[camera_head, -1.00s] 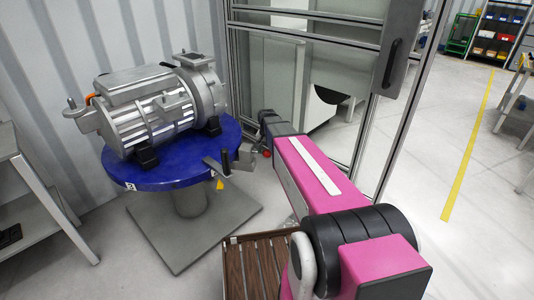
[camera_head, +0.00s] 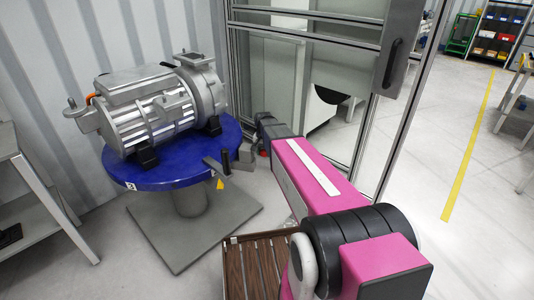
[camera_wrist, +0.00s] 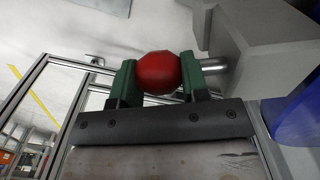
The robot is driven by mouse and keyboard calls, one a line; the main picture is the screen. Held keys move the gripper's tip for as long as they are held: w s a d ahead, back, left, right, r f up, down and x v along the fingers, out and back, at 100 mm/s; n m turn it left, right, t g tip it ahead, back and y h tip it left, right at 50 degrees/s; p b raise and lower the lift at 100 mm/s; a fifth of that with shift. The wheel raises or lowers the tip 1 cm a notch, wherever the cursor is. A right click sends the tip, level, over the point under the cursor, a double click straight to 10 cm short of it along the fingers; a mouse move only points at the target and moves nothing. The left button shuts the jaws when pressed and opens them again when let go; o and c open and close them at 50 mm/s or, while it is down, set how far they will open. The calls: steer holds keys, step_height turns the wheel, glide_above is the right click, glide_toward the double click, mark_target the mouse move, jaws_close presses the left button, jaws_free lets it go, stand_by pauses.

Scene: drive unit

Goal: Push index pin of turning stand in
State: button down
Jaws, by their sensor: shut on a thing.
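The turning stand has a round blue top (camera_head: 172,178) and carries a grey metal drive unit (camera_head: 150,105). A dark bracket (camera_head: 218,166) stands at its right front edge, above a small yellow pointer. In the wrist view, the index pin shows as a red ball knob (camera_wrist: 158,72) with a silver shaft (camera_wrist: 212,65) that runs right into a grey block (camera_wrist: 262,50). My gripper (camera_wrist: 155,80) has its green-padded fingers closed on the red knob. A length of shaft shows between the right finger and the block. In the head view my arm hides most of the gripper.
A metal-framed enclosure with a door handle (camera_head: 390,62) stands close behind my arm. A grey bench (camera_head: 35,195) is at the left, and a slatted wooden surface (camera_head: 255,268) is below. Open floor lies to the right.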

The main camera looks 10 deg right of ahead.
steer(key=shift+w+a, duration=0.4)
steer(key=shift+a, duration=0.4)
steer(key=c, duration=0.6)
jaws_free()
